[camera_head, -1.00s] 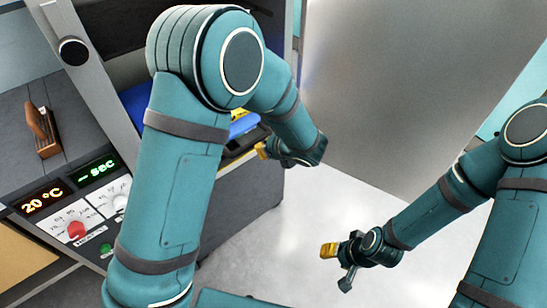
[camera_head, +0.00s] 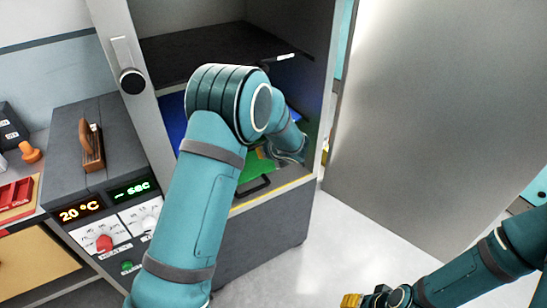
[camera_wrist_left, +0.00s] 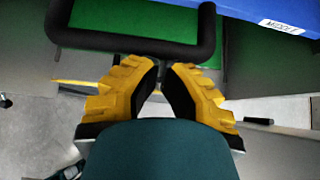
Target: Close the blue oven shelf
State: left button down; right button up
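The blue shelf (camera_head: 175,122) is inside the open oven, mostly hidden behind my left arm. Its blue edge (camera_wrist_left: 235,8), with a white label, crosses the top right of the left wrist view. A green shelf (camera_head: 258,165) with a black handle (camera_wrist_left: 130,45) lies by it. My left gripper (camera_wrist_left: 164,68) reaches into the oven; its yellow fingers are drawn together, with only a narrow gap and nothing seen between them. The fingertips are close to the black handle; whether they touch it is unclear. My right gripper (camera_head: 362,300) is low, cut by the bottom edge, away from the oven.
The oven's control panel (camera_head: 105,225) and a box with a brown wooden handle (camera_head: 90,145) are at the left. A dark upper shelf (camera_head: 215,50) is above the blue one. A large grey panel (camera_head: 440,110) stands at the right. The floor between is clear.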

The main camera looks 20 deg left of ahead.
pick_arm(q)
jog(key=shift+w+a, duration=0.85)
jog(key=shift+a, duration=0.25)
pick_arm(e)
jog(key=shift+r, duration=0.15)
jog(key=shift+s, duration=0.1)
